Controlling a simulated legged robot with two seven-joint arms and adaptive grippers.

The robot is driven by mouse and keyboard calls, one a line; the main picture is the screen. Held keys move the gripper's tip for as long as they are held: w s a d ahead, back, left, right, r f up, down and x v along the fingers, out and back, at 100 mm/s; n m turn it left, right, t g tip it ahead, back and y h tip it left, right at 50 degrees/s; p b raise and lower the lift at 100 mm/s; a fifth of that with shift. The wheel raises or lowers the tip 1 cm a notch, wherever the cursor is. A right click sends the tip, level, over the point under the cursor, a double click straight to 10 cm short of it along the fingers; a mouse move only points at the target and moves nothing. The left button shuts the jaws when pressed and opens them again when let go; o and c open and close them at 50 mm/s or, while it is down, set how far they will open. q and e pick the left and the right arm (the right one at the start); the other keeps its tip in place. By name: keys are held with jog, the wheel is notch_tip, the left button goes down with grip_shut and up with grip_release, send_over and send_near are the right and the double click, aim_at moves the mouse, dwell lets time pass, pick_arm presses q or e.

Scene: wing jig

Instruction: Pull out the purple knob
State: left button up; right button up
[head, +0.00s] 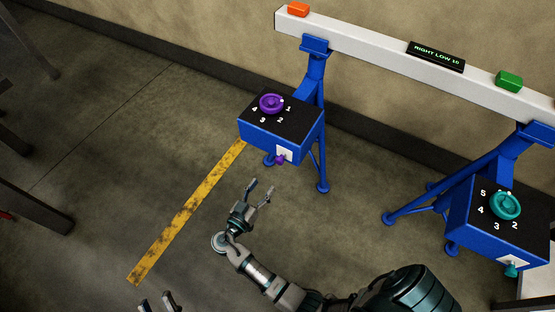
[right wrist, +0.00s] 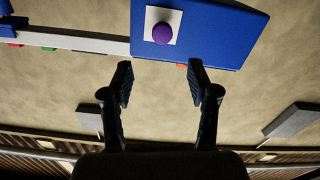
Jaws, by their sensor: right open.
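The purple knob (head: 279,160) sticks out of a white plate on the front face of the left blue box (head: 262,136). In the right wrist view the round purple knob (right wrist: 162,33) is above the gap between my fingers, in front of the white plate (right wrist: 177,16). My right gripper (head: 260,190) is open and empty, apart from the knob, below and left of it in the head view; its spread fingers also show in the right wrist view (right wrist: 160,68). My left gripper (head: 158,302) shows only its parted fingertips at the bottom edge.
A purple dial (head: 271,103) with numbers tops the left box. A second blue box with a teal dial (head: 505,206) and teal knob (head: 511,270) stands at the right. A white beam (head: 380,55) carries a sign (head: 436,56) reading "RIGHT LOW" and a number. Floor around my right gripper is clear.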

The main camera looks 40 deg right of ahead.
aim_at(278, 162)
jog(key=x, duration=0.6)
jog(key=shift+w+d, duration=0.2)
jog(key=shift+w, duration=0.3)
jog(key=x, duration=0.6)
jog(key=shift+s+d+f+b, duration=0.1)
jog(key=shift+s+d+b, duration=0.1)
jog(key=shift+b, duration=0.1)
jog(key=shift+a, duration=0.5)
jog(key=c, duration=0.4)
grip_shut()
pick_arm(q)
jog(key=shift+s+a+r+n+t, duration=0.1)
jog(key=shift+s+a+n+t, duration=0.05)
jog(key=shift+s+a+t, duration=0.2)
jog(key=shift+s+a+r+n+t, duration=0.15)
jog(key=shift+a+t, duration=0.1)
jog(key=shift+a, duration=0.2)
